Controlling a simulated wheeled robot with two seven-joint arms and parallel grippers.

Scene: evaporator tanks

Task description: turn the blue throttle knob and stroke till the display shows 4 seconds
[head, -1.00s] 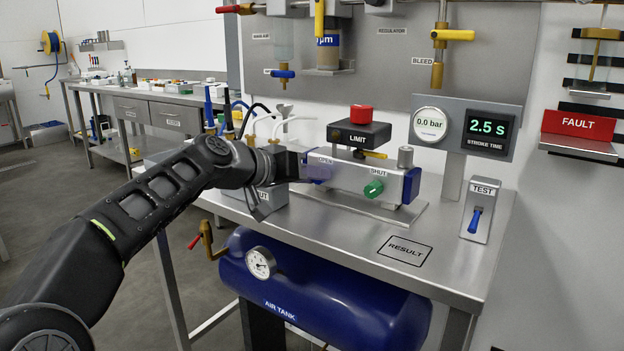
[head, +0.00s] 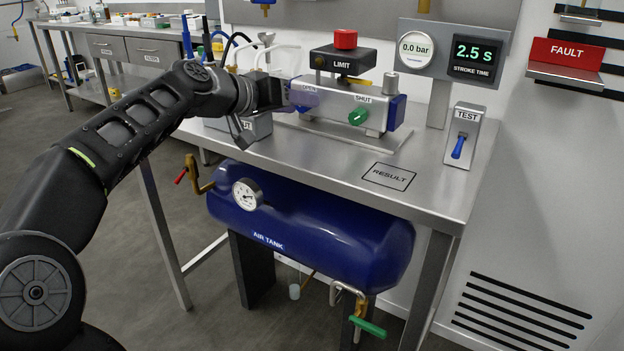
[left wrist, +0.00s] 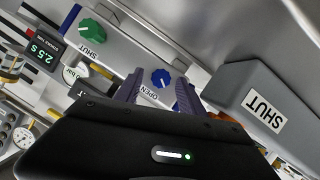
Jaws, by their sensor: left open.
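The blue throttle knob (left wrist: 161,78), beside an OPEN label, shows in the left wrist view between my two fingertips; in the head view my gripper hides it. My left gripper (left wrist: 158,92) is open and points at the knob; I cannot tell whether the fingers touch it. In the head view my left gripper (head: 290,97) is at the left end of the silver actuator (head: 338,107). The green knob (head: 358,116) with a SHUT label is on the actuator's front. The stroke time display (head: 474,56) reads 2.5 s. My right gripper is not in view.
A black LIMIT box (head: 341,61) with a red top stands above the actuator. A gauge (head: 416,50) reads 0.0 bar. A TEST box (head: 464,132) with a blue lever stands at right. The RESULT square (head: 389,176) is bare. A blue air tank (head: 310,230) hangs below the bench.

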